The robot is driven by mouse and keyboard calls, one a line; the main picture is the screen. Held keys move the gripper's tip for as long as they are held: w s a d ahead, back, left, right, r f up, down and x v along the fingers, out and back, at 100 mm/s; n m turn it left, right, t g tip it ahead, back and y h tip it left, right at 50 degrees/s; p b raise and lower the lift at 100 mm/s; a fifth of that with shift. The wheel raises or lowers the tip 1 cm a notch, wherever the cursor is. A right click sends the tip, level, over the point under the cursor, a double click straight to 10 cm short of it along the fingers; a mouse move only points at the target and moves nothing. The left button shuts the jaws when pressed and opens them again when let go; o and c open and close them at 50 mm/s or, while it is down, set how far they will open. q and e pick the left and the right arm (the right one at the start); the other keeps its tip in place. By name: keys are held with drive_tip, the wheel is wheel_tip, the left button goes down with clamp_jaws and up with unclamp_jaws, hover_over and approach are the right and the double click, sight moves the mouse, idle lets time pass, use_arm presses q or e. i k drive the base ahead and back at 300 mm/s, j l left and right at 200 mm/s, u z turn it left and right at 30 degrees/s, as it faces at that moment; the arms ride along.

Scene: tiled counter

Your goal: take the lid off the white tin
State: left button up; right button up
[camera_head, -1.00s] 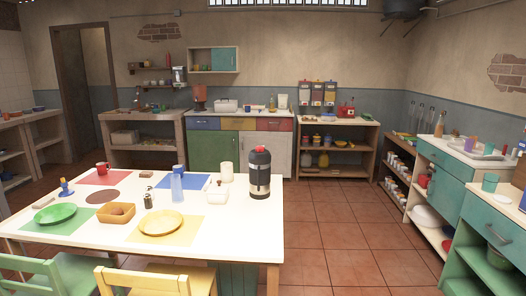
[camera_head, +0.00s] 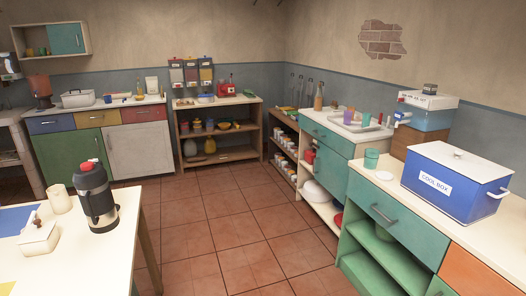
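No object is clearly marked as the white tin. A small white lidded box with a dark knob (camera_head: 38,237) sits on the white table at the lower left. A pale box with a raised top (camera_head: 78,99) stands on the back counter at the left. A white upright container (camera_head: 151,85) stands further right on that counter. At this size I cannot tell which of these is the tin. Neither of my grippers is in view.
A black flask with a red top (camera_head: 95,196) and a cream cup (camera_head: 60,199) stand on the table (camera_head: 118,250). A blue cool box (camera_head: 455,182) sits on the right counter. Open tiled floor (camera_head: 225,215) lies between table and counters.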

sight(210, 100)
drive_tip(key=i+l+z, duration=0.2)
drive_tip(key=i, duration=0.4)
drive_tip(key=i+z, duration=0.2)
drive_tip(key=i, duration=0.35)
drive_tip(key=i+j+u, duration=0.15)
drive_tip(key=i+u, duration=0.35)
drive_tip(key=i, duration=0.45)
drive_tip(key=i+l+u, duration=0.25)
drive_tip(key=i+u, duration=0.25)
drive_tip(key=i, duration=2.5)
